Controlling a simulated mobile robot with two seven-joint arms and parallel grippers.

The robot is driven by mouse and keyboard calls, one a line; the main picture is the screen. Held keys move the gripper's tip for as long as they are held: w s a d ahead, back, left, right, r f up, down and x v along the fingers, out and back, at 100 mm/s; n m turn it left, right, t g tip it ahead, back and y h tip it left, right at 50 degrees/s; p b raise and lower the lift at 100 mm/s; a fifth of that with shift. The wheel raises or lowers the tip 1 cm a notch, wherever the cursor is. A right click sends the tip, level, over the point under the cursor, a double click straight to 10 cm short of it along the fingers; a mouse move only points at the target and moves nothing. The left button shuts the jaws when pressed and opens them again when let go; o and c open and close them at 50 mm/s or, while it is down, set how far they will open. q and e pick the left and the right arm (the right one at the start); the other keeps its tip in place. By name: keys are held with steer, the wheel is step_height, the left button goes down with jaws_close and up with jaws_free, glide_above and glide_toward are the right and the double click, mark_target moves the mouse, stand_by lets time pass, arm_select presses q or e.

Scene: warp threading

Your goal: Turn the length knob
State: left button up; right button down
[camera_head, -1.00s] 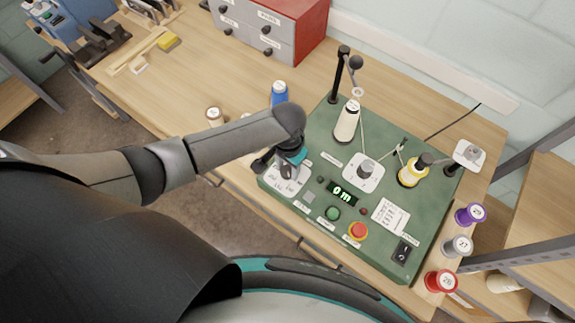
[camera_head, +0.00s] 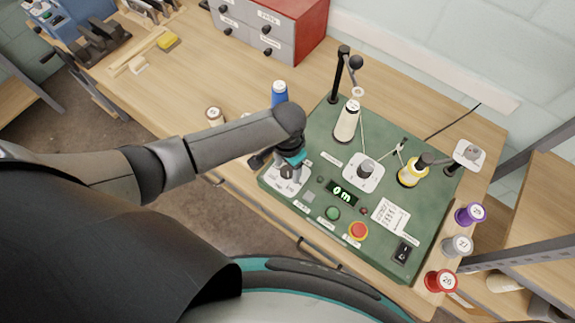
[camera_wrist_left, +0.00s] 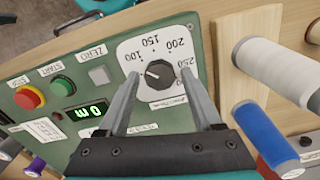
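The length knob (camera_wrist_left: 160,74) is a black round dial with a white pointer line, on a white plate (camera_wrist_left: 130,48) marked 100, 150, 200 and 250. In the left wrist view the pointer aims toward the 100 side. My left gripper (camera_wrist_left: 162,82) is open, with one finger on each side of the knob; I cannot tell whether they touch it. In the head view my left gripper (camera_head: 288,172) is over the dial plate (camera_head: 287,185) at the left of the green machine, and it hides the knob. My right gripper is not in view.
The green machine (camera_head: 330,253) carries a display (camera_head: 342,192) reading 0 m, a green button (camera_head: 333,213) and a red button (camera_head: 358,231). A cream cone (camera_head: 347,122) and a blue spool (camera_head: 280,92) stand near my left arm. Several spools line the right edge.

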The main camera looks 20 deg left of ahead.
mark_target(288, 171)
arm_select(q)
steer(key=shift+o, duration=0.6)
steer(key=shift+r, duration=0.15)
steer(key=shift+r, duration=0.35)
step_height(288, 171, up, 14)
steer(key=shift+r, duration=0.15)
